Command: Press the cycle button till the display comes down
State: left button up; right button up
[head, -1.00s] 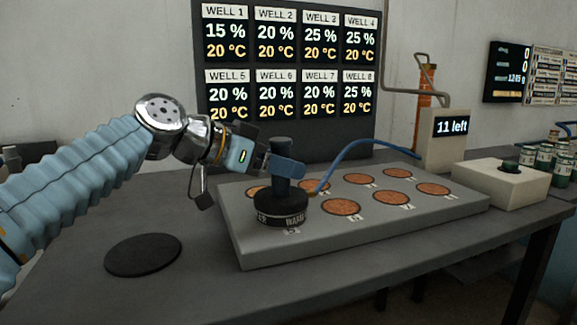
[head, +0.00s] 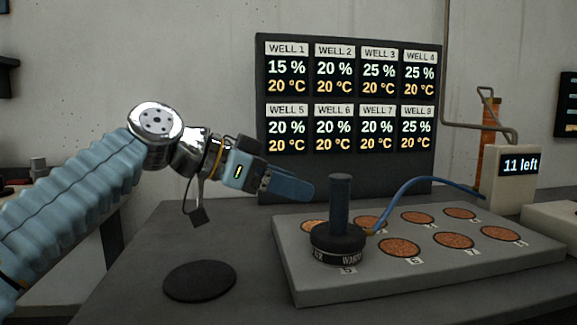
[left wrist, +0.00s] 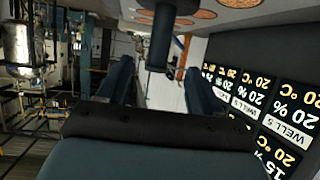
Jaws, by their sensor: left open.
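My left gripper (head: 305,190) is open and empty, just left of the upright handle of a black tool (head: 339,240). The left wrist view shows the handle (left wrist: 160,38) ahead, between my two open fingers (left wrist: 158,70). The tool stands on the grey well block (head: 430,275), over the well marked 5. A counter display (head: 520,163) on a beige box at the right reads "11 left". A pale box (head: 555,220) is cut off by the right edge; no button shows on its visible part. My right gripper is not in view.
A blue hose (head: 425,180) runs from the tool's side to the beige box. A flat black disc (head: 200,281) lies on the grey table at the left.

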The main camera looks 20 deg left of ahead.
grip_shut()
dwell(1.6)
